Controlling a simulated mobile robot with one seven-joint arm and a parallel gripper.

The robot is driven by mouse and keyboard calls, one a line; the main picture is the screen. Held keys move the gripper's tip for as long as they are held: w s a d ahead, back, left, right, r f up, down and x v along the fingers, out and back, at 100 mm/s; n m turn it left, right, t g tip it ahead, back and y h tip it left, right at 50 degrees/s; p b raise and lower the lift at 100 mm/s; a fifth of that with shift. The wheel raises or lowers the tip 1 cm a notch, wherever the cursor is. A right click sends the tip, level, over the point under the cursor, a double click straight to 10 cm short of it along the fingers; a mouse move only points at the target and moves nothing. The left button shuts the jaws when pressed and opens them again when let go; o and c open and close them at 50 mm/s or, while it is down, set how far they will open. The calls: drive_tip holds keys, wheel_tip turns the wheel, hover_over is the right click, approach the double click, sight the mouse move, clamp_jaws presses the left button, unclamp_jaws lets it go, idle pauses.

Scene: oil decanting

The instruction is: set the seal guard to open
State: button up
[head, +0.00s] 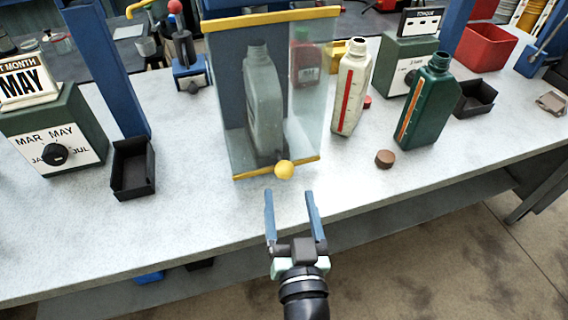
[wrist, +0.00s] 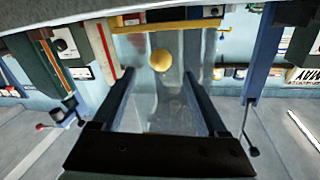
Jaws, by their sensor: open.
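The seal guard (head: 236,120) is a clear box-like cover with yellow top and bottom edges, standing on the bench. It is down in front of a grey bottle (head: 263,100). A yellow ball knob (head: 284,170) sits on its lower front edge. My gripper (head: 289,192) is open and empty, just in front of and below the knob, apart from it. In the wrist view the knob (wrist: 160,60) appears beyond and between my open fingers (wrist: 160,88).
A cream bottle (head: 350,90), a green bottle (head: 424,100) and a brown cap (head: 384,158) stand right of the guard. A black tray (head: 133,170) and a month dial box (head: 55,140) are to the left. The bench front by the gripper is clear.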

sight(286, 177)
drive_tip(key=w, duration=0.2)
drive_tip(key=w+p, duration=0.1)
drive_tip(key=w, duration=0.2)
drive_tip(key=w+a, duration=0.1)
drive_tip(key=w, duration=0.1)
drive_tip(key=shift+w+p, duration=0.35)
drive_tip(key=shift+w, duration=0.05)
clamp_jaws()
idle(1.0)
